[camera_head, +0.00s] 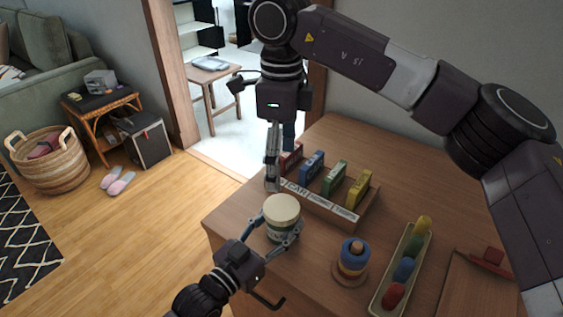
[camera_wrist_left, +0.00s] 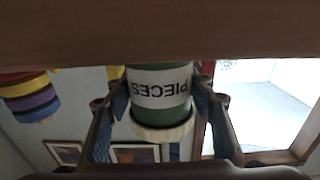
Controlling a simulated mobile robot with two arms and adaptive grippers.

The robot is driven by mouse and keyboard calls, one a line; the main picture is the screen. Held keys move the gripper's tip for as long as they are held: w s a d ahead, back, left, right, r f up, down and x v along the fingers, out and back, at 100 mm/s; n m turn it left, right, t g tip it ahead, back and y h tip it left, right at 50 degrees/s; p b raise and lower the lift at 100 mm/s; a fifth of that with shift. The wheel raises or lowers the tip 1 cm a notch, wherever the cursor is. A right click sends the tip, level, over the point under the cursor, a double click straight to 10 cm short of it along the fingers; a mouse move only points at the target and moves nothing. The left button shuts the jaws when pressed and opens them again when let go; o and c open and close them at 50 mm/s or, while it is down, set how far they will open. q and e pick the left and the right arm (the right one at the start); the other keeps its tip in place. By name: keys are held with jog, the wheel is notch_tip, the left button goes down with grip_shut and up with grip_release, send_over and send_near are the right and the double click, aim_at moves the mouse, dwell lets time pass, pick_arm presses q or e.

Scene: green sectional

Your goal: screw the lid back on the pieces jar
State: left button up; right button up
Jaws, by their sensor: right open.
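The pieces jar (camera_head: 277,235) is a green jar with a white label, upright near the left edge of the wooden table. Its cream lid (camera_head: 282,208) sits on top; whether it is threaded tight cannot be told. In the left wrist view the jar (camera_wrist_left: 160,88) appears upside down, its label reading PIECES, with the lid (camera_wrist_left: 162,131) below. My left gripper (camera_head: 282,232) has a finger on each side of the jar, closed against it. My right gripper (camera_head: 272,170) points down behind the jar, apart from the lid, open and empty.
A ring stacker (camera_head: 352,262) and a long tray (camera_head: 378,300) of coloured egg-like pieces are to the right. The table's left edge (camera_head: 215,240) is close to the jar.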

pick_arm(q)
jog(key=o, duration=0.4)
jog(key=shift+o, duration=0.2)
jog(key=shift+s+a+f, duration=0.1)
jog(key=shift+s+a, duration=0.25)
jog(key=shift+s, duration=0.1)
jog(key=v, duration=1.1)
